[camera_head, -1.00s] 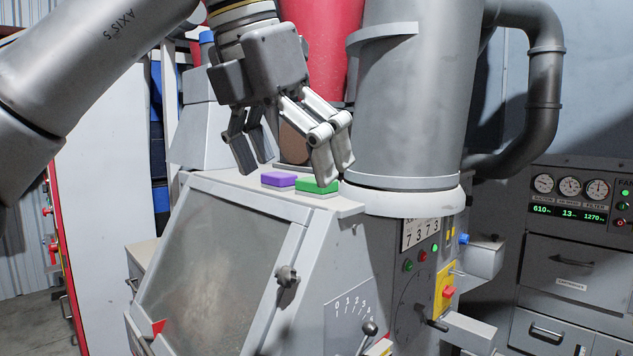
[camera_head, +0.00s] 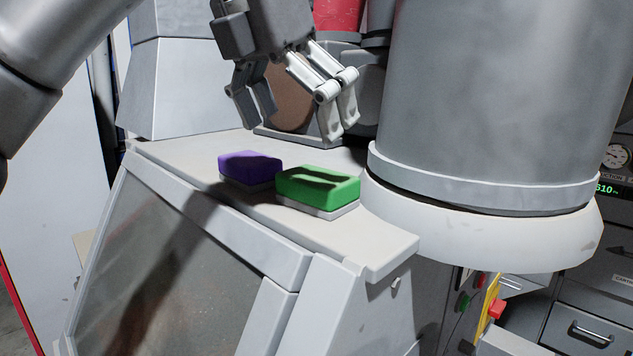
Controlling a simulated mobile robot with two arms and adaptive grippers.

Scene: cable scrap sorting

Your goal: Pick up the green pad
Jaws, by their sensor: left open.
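The green pad (camera_head: 318,187) is a block with a light grey base. It lies flat on the machine's beige top ledge (camera_head: 190,150), near the front right corner. A purple pad (camera_head: 249,167) of the same kind lies just to its left. My left gripper (camera_head: 297,122) hangs from above, its fingers spread with nothing between them. In the picture its fingertips are above the green pad, apart from it. The gripper's shadow falls across both pads. My right gripper is not in view.
A large grey cylinder (camera_head: 480,100) with a white base ring (camera_head: 480,228) stands close to the right of the green pad. A brown round part (camera_head: 288,98) is behind the gripper. The ledge's left part is clear.

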